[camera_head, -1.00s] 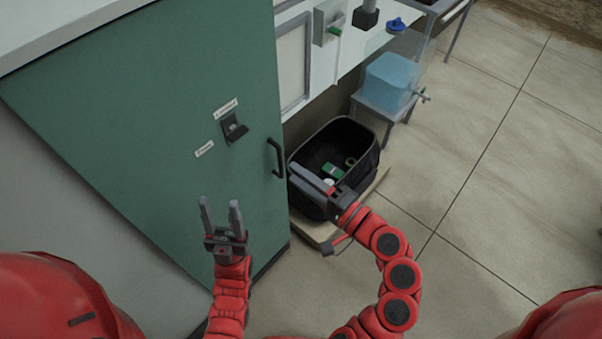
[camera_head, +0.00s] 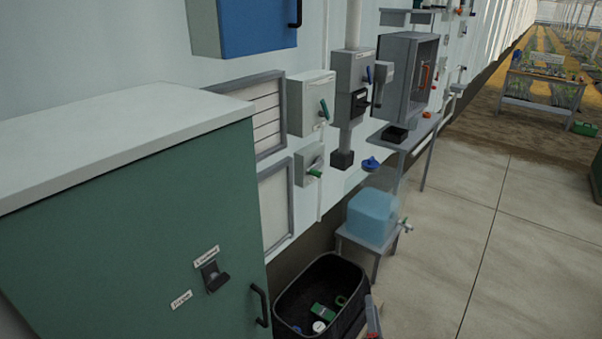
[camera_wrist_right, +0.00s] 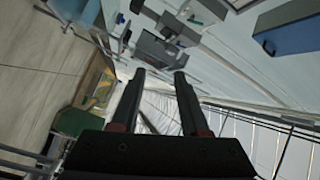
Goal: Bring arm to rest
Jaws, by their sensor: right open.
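My right gripper (camera_head: 372,318) shows only as a small red and grey part at the bottom edge of the head view, in front of the right side of the black crate. In the right wrist view its two dark fingers (camera_wrist_right: 159,74) stand apart with nothing between them, so it is open and empty. The rest of the right arm is out of the head view. My left gripper is not in view.
The black crate (camera_head: 283,302) holds a green box and small items. A green cabinet (camera_head: 110,240) stands left. A blue tank (camera_head: 372,216) rests on a stand behind. Wall boxes line the wall. Floor (camera_head: 520,260) at right is clear.

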